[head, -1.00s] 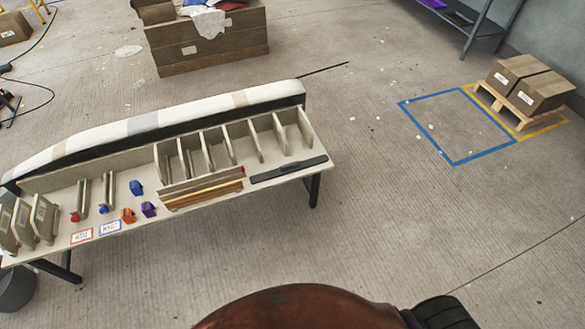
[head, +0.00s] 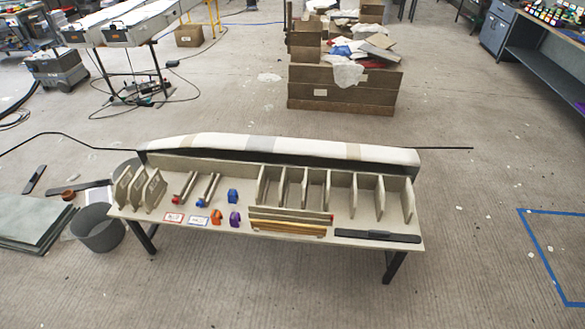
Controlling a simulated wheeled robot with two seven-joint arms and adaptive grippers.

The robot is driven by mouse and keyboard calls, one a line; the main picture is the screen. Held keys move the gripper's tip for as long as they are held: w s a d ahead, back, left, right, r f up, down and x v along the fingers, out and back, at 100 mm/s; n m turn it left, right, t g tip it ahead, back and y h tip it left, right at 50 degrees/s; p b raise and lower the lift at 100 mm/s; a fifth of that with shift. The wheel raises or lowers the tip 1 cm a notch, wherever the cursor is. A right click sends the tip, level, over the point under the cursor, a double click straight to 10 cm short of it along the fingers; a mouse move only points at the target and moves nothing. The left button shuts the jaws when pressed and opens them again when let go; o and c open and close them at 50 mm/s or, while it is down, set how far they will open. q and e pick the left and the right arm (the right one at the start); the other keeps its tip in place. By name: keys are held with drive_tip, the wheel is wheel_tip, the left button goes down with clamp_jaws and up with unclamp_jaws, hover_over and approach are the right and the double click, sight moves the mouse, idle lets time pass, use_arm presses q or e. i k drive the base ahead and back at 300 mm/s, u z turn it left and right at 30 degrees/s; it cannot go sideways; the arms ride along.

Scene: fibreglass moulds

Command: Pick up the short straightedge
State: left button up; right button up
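A flat black bar (head: 378,236) that looks like a straightedge lies at the front right of the pale work table (head: 230,236), in the head view. It lies lengthwise along the table's edge, right of a stack of wooden and grey strips (head: 290,226). Two more dark bars lie on the floor at the far left, a shorter one (head: 34,180) and a longer one (head: 86,189). I cannot tell for certain which is the short straightedge. Neither of my grippers is in view.
Upright panels (head: 322,190), coloured clamps (head: 234,218) and label cards (head: 173,217) are on the table. A long pale mould (head: 290,147) runs along its back. A grey bin (head: 98,230) and stacked sheets (head: 30,225) stand at left. Floor before and right of the table is clear.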

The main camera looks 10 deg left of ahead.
sight(374, 235)
drive_tip(key=z, duration=1.6)
drive_tip(key=i, duration=1.45)
drive_tip(key=u, duration=2.65)
